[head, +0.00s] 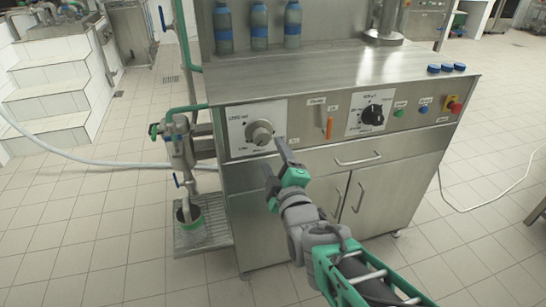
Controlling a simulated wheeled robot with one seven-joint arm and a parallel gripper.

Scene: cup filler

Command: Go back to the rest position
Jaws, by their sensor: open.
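My gripper (274,161) is open, with its two dark fingers apart and nothing between them. It is in front of the steel filler machine (300,175), just below and to the right of the large grey knob (260,133) on the left dial panel. I cannot tell from this view how far the fingers are from the panel or whether they touch it. My arm runs from the gripper down to the lower right of the head view.
The panel also has a black dial (373,114), an orange lever (329,128) and a red emergency button (454,107). Bottles (259,27) and blue caps (446,67) stand on top. Tiled floor at right is mostly clear.

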